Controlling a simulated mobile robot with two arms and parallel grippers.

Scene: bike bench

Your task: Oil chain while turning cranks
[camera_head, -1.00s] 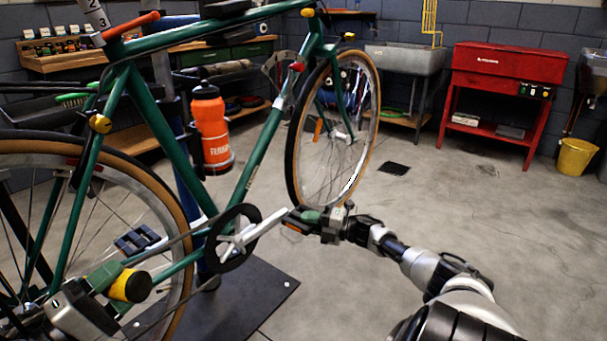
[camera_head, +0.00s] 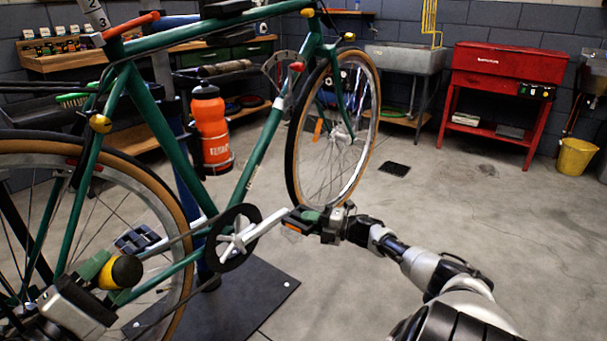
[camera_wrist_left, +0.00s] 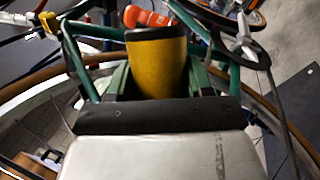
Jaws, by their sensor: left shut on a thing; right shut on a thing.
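The green bike stands raised, with its chainring (camera_head: 233,238) and white crank arm (camera_head: 264,224) facing me. My right gripper (camera_head: 306,217) is shut at the outer end of that crank arm, on the pedal, which it mostly hides. The chain (camera_head: 170,246) runs left from the chainring. My left gripper (camera_head: 92,278) is shut on a yellow oil bottle with a dark end (camera_head: 122,272), held in front of the rear wheel near the lower chain run. The bottle's yellow body also shows in the left wrist view (camera_wrist_left: 158,65). Its nozzle and any oil are not visible.
The rear wheel (camera_head: 176,205) and front wheel (camera_head: 358,125) flank the frame. A blue stand post rises from a dark base plate (camera_head: 255,296). A red cabinet (camera_head: 500,75), a sink (camera_head: 405,60) and a yellow bucket (camera_head: 576,156) are far back. The floor at right is clear.

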